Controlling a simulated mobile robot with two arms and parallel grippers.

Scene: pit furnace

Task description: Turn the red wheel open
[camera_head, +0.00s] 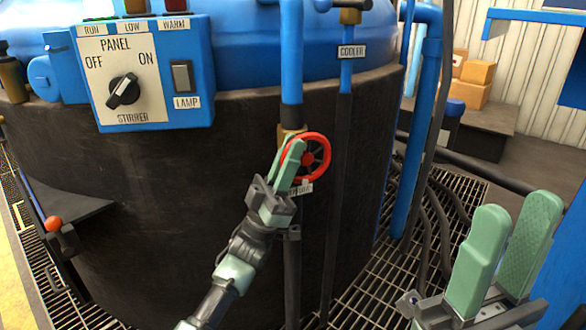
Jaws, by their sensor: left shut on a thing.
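The red wheel (325,150) is a small spoked handwheel on the blue and black pipe in front of the dark tank. My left gripper (294,150) reaches up from below and is shut on the left part of the wheel's rim. Its fingers hide that part of the rim. A white label below the wheel is partly covered. My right gripper (510,235) is at the lower right, its two green fingers apart and empty, away from the wheel.
A blue control panel (140,115) with a knob is mounted on the tank (150,190) at upper left. The cooler pipe (340,200) runs close to the wheel's right. A thick blue pipe (412,150) stands further right.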

